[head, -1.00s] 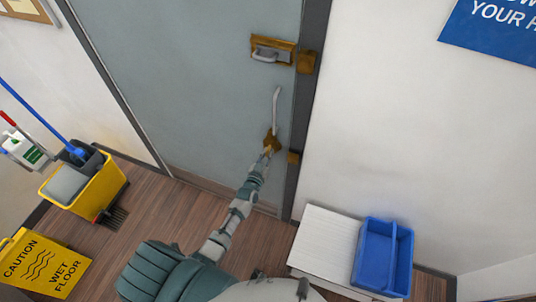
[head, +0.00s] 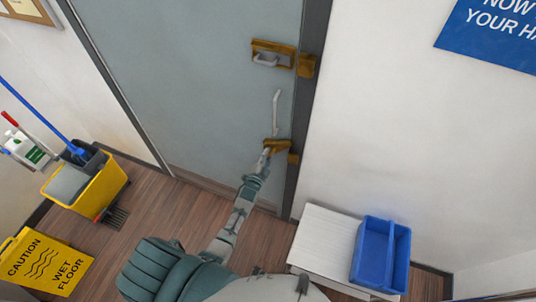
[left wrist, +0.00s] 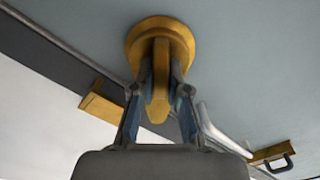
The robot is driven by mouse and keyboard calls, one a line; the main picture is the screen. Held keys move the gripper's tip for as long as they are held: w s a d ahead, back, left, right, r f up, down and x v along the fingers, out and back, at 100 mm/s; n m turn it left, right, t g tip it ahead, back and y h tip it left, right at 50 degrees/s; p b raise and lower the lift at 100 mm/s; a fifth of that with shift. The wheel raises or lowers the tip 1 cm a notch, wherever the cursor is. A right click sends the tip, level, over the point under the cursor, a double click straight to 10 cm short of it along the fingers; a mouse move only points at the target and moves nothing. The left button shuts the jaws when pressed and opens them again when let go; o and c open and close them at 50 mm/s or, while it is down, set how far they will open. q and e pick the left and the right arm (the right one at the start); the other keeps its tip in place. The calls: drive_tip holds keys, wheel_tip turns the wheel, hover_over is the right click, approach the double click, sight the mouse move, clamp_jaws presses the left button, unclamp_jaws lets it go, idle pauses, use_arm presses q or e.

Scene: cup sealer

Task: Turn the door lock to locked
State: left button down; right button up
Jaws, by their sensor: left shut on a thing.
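The door lock is a brass thumb-turn (head: 281,145) on the grey-blue door (head: 200,90), low near its right edge. In the left wrist view its round brass plate (left wrist: 135,42) and protruding turn piece (left wrist: 159,104) show large. My left gripper (head: 267,149) is at the lock, and its two fingers (left wrist: 160,85) are shut on the turn piece, one on each side. In the head view the gripper partly hides the lock. My right gripper is not in view.
A pale pull handle (head: 276,110) is just above the lock. A brass latch with a grey handle (head: 266,59) sits higher. A brass piece (head: 293,158) is on the dark frame. A white cabinet (head: 315,240) with a blue bin (head: 372,258) stands right; a yellow mop bucket (head: 100,188) left.

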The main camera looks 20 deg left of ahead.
use_arm(q)
drive_tip(key=m, duration=0.3)
drive_tip(key=shift+s+f+m+b, duration=0.15)
drive_tip(key=shift+f+m+b, duration=0.15)
drive_tip(key=shift+f, duration=0.1)
drive_tip(key=shift+m+b, duration=0.8)
drive_tip(key=shift+m, duration=1.5)
drive_tip(key=c, duration=1.2)
unclamp_jaws()
drive_tip(key=shift+o, duration=0.2)
drive_tip(key=shift+w+r, duration=0.1)
drive_tip(key=shift+w, duration=0.1)
drive_tip(key=s, duration=1.2)
drive_tip(key=shift+d, duration=0.3)
